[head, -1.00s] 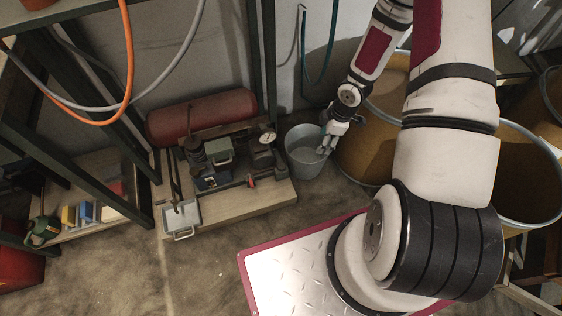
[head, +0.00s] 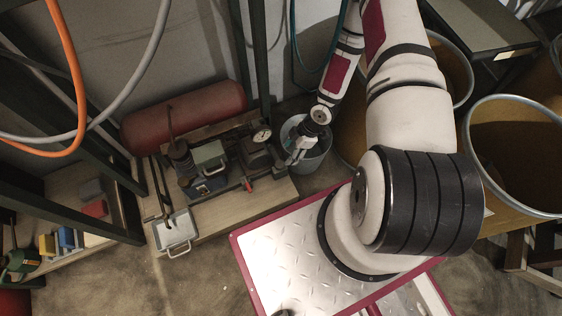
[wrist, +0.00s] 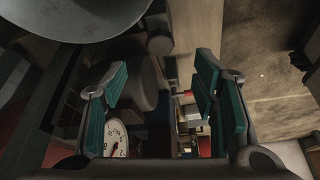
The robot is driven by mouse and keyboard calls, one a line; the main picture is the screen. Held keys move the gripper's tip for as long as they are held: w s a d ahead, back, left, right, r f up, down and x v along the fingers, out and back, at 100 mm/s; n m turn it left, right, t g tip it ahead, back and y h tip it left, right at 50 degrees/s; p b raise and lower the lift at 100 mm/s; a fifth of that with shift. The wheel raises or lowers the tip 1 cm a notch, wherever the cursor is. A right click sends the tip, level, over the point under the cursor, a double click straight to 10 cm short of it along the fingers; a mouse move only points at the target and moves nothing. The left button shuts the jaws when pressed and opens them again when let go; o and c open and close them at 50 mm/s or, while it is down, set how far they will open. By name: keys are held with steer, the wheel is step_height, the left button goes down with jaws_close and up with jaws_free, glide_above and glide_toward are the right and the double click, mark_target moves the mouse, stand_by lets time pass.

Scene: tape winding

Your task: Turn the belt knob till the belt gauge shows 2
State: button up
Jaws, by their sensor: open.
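The tape-winding machine (head: 215,165) sits on a wooden board at the left of the head view. A round white gauge (head: 262,134) stands at its back right corner. The gauge (wrist: 117,138) also shows in the wrist view, low and left, partly covered by the left finger; its reading is too small to tell. A small red-tipped part (head: 250,184) is at the machine's right front; I cannot tell whether it is the belt knob. My gripper (head: 300,148) is in front of the bucket, right of the gauge. In the wrist view my gripper (wrist: 163,95) is open and empty, with teal pads apart.
A grey metal bucket (head: 313,163) stands close behind my gripper. A red tank (head: 185,115) lies behind the machine. Large brown drums (head: 515,140) stand at the right. Green shelf posts (head: 262,55) rise beside the machine. An orange hose (head: 75,85) hangs at the left.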

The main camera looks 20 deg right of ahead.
mark_target(280, 164)
steer(key=b+x, duration=0.2)
steer(key=x, duration=0.6)
steer(key=shift+f+b, duration=0.2)
steer(key=shift+b, duration=0.15)
steer(key=c, duration=1.2)
